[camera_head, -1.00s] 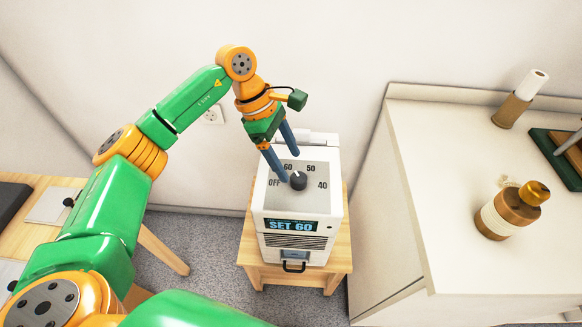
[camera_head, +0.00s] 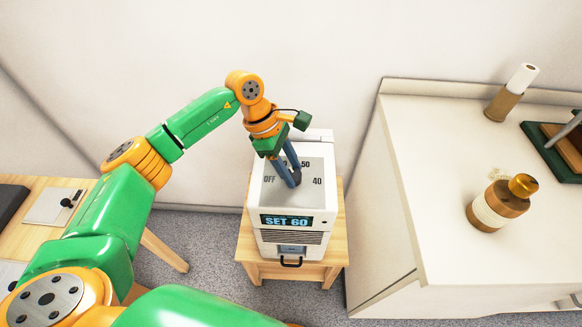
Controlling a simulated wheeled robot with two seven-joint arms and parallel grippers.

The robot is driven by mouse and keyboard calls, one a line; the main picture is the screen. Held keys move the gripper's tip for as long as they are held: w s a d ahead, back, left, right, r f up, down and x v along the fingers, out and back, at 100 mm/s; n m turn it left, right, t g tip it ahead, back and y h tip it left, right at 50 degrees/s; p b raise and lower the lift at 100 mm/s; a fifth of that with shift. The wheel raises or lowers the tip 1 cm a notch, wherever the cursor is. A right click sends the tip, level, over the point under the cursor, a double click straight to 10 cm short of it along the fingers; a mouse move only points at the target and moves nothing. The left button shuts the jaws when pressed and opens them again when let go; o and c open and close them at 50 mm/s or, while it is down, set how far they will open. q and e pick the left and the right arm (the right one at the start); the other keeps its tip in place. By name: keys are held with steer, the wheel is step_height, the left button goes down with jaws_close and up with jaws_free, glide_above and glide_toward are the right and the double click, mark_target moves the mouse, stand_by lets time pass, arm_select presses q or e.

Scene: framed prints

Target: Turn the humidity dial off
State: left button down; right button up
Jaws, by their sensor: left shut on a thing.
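The white humidifier box (camera_head: 292,243) stands on a small wooden stool. Its display (camera_head: 287,222) reads SET 60. Its top panel (camera_head: 311,198) carries the marks OFF, 50 and 40, and the 60 mark is largely hidden behind the fingers. My left gripper (camera_head: 290,180) reaches down onto the panel and is shut on the dark humidity dial, which is mostly hidden between the fingertips. Which way the dial points cannot be made out. My right gripper is not in view.
A white cabinet (camera_head: 415,190) stands to the right, bearing a brown bottle (camera_head: 497,207), a paper-topped brown cylinder (camera_head: 503,104) and a green tray (camera_head: 548,150). A wooden table (camera_head: 38,232) is at left. The wooden stool (camera_head: 257,270) stands on grey carpet.

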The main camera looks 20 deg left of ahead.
arm_select(q)
steer(key=shift+n, duration=0.3)
steer(key=n+t+b, duration=0.1)
steer(key=n+t, duration=0.1)
steer(key=n, duration=0.2)
steer(key=shift+s+f+n+b, duration=0.1)
steer(key=shift+n+b, duration=0.3)
steer(key=n+t+y+b, duration=0.1)
steer(key=n, duration=0.2)
steer(key=shift+d+b, duration=0.1)
steer(key=shift+b, duration=0.25)
steer(key=shift+s+d+n+t+y+b, duration=0.1)
steer(key=shift+n+t+y+b, duration=0.25)
steer(key=shift+n, duration=0.5)
steer(key=shift+n+t+y+b, duration=0.2)
steer(key=shift+n+b, duration=0.25)
steer(key=shift+n, duration=0.4)
steer(key=shift+c, duration=1.9)
jaws_free()
